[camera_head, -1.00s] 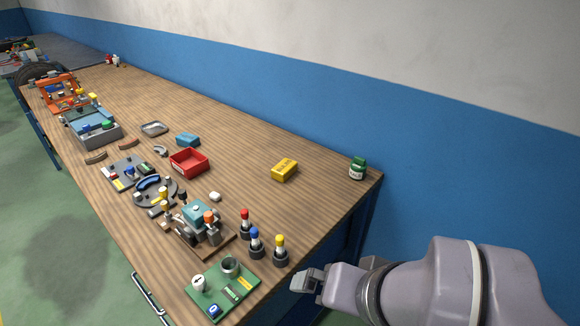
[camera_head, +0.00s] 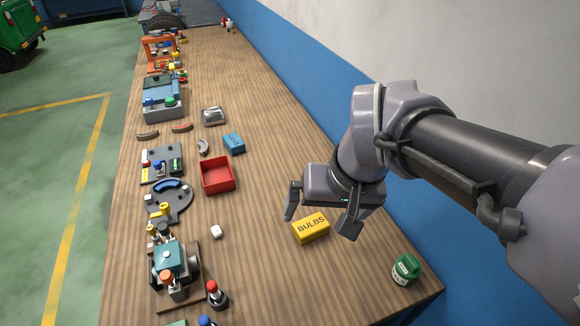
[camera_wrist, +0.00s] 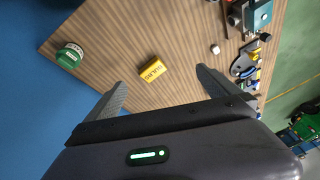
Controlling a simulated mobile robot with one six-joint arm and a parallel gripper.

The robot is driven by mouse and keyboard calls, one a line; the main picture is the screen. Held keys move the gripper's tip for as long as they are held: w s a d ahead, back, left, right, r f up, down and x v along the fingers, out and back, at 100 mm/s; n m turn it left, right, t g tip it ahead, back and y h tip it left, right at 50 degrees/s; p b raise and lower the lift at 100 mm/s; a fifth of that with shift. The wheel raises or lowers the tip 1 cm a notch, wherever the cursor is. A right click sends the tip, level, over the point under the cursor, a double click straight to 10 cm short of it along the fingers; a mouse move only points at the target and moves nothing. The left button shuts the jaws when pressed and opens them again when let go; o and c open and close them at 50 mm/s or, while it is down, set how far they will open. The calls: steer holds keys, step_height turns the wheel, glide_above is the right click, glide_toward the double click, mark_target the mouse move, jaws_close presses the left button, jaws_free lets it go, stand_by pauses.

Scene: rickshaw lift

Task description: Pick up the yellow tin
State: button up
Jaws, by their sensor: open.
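The yellow tin (camera_head: 311,230) is a small box marked BULBS, lying on the wooden workbench (camera_head: 270,270) near its right side. My gripper (camera_head: 320,225) is open and empty, with its fingers pointing down above the bench by the tin. In the wrist view the tin (camera_wrist: 152,70) lies beyond the fingertips, between their lines. My gripper (camera_wrist: 160,82) shows there with both fingers spread wide and the tin apart from them. The tin is fully visible in the wrist view.
A green jar (camera_head: 406,270) stands right of the tin by the bench corner. A red open bin (camera_head: 217,175) and a blue box (camera_head: 234,142) lie to the left. A small white block (camera_head: 217,231) and a teal-topped fixture (camera_head: 175,262) stand nearer the left edge. Bare wood surrounds the tin.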

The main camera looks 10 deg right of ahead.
steer(key=w+n+g+p, duration=0.1)
steer(key=w+n+p, duration=0.1)
steer(key=w, duration=0.5)
steer(key=n+g+h+p, duration=0.1)
steer(key=n+g+p, duration=0.1)
steer(key=n+p, duration=0.1)
glide_above(311, 224)
step_height(311, 224, down, 5)
steer(key=shift+g, duration=0.3)
steer(key=f+b, duration=0.1)
steer(key=f, duration=0.3)
steer(key=f+b, duration=0.2)
steer(key=f, duration=0.3)
steer(key=w+f+b, duration=0.1)
steer(key=f+b, duration=0.1)
steer(key=f, duration=0.3)
steer(key=shift+f, duration=0.2)
steer(key=f+b, duration=0.1)
steer(key=f, duration=0.1)
steer(key=s+f+b, duration=0.1)
steer(key=f+b, duration=0.1)
steer(key=f, duration=0.1)
steer(key=shift+f, duration=0.35)
steer(key=shift+r, duration=0.1)
steer(key=c, duration=1.3)
steer(key=shift+r, duration=0.1)
